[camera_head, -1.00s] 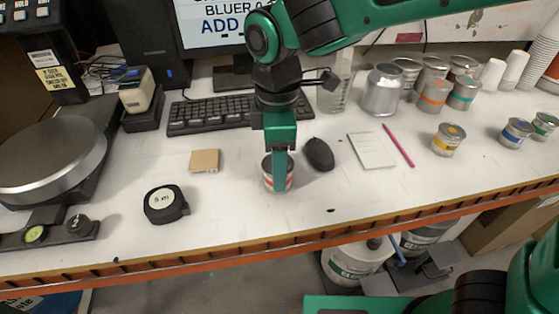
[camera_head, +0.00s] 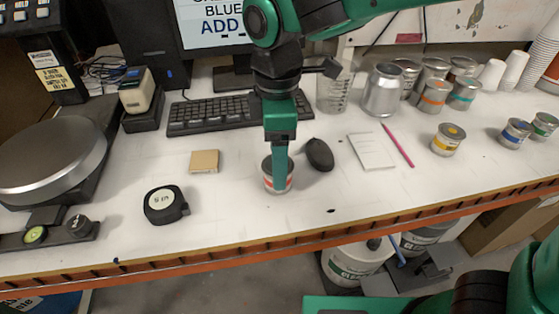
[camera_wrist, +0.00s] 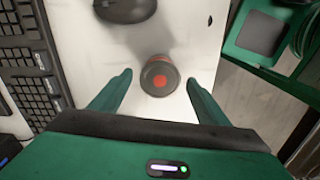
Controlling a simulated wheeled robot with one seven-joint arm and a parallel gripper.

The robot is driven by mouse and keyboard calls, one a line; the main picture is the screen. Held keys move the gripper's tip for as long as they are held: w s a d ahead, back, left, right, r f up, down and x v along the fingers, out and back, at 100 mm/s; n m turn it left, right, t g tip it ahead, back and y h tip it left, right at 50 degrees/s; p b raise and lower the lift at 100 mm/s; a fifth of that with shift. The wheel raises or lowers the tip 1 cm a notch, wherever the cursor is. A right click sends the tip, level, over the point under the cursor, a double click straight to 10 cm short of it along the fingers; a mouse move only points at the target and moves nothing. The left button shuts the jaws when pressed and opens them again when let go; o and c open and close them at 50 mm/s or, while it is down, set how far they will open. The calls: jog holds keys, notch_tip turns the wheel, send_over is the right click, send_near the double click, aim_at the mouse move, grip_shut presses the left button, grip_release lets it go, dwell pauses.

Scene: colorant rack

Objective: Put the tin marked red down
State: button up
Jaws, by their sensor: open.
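The tin marked red (camera_head: 289,183) stands upright on the white bench top, near its front edge. In the wrist view the tin (camera_wrist: 160,77) shows from above, with a red dot on its dark lid. My gripper (camera_head: 279,180) is over the tin, and its near finger hides part of the tin in the head view. In the wrist view my gripper (camera_wrist: 158,88) is open, with one finger on each side of the tin and a visible gap on both sides.
A black mouse (camera_head: 319,154) lies just right of the tin, with a keyboard (camera_head: 215,113) behind. A tape measure (camera_head: 165,204) and a tan pad (camera_head: 204,161) lie to the left. A white notepad (camera_head: 371,151), a pink pencil (camera_head: 397,145) and a yellow-marked tin (camera_head: 447,140) are to the right.

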notch_tip(320, 180, up, 10)
dwell(0.4)
jog(key=shift+f, duration=0.15)
jog(key=w+d+f+m, duration=0.2)
jog(key=d+m, duration=0.4)
jog(key=d, duration=0.6)
jog(key=w+d+f+m, duration=0.1)
jog(key=d+f+m, duration=0.35)
jog(key=d, duration=0.85)
jog(key=s+d+f+m, duration=0.3)
jog(key=s+d+m, duration=0.4)
jog(key=d, duration=0.2)
jog(key=s+d+f+m, duration=0.3)
jog(key=s+d+m, duration=0.4)
jog(key=d+m, duration=0.1)
jog(key=shift+s+d+f, duration=0.15)
jog(key=shift+s+d, duration=0.2)
jog(key=shift+d, duration=0.35)
